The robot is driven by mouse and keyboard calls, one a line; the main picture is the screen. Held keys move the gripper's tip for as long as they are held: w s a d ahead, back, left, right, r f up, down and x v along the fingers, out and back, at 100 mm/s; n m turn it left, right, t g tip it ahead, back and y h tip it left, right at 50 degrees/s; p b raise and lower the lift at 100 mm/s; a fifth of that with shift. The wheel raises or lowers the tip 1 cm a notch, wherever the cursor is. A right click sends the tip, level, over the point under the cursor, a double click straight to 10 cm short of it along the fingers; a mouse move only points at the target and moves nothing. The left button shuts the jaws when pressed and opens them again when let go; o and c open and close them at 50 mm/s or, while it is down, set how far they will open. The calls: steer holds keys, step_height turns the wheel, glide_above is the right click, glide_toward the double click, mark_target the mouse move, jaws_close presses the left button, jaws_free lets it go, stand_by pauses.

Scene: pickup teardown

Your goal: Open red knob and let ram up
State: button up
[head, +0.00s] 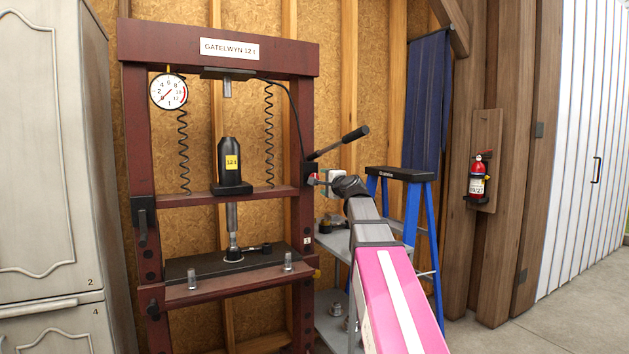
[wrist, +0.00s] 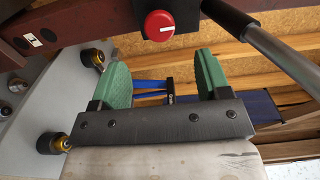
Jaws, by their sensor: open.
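The red knob (wrist: 159,25), round with a white mark, sits on a black block at the top of the wrist view. My gripper (wrist: 161,68) is open, with its green fingers apart and nothing between them. The knob lies just beyond the fingertips, roughly midway between them, not gripped. In the head view my gripper (head: 328,180) is at the right post of the maroon press (head: 136,120), and the knob is too small there to make out clearly. The ram (head: 232,218) hangs below the black jack (head: 229,165) and reaches down to the dark bed plate (head: 186,268).
A pump handle (head: 340,143) slants up right above my gripper; its bar (wrist: 270,50) crosses the wrist view's upper right. A blue stepladder (head: 437,260) stands close on the right. A gauge (head: 168,92) hangs at the press's upper left.

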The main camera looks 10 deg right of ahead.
steer(key=x, duration=0.9)
steer(key=shift+w+a+f, duration=0.1)
steer(key=shift+w, duration=0.15)
steer(key=shift+c, duration=0.3)
steer(key=c, duration=0.9)
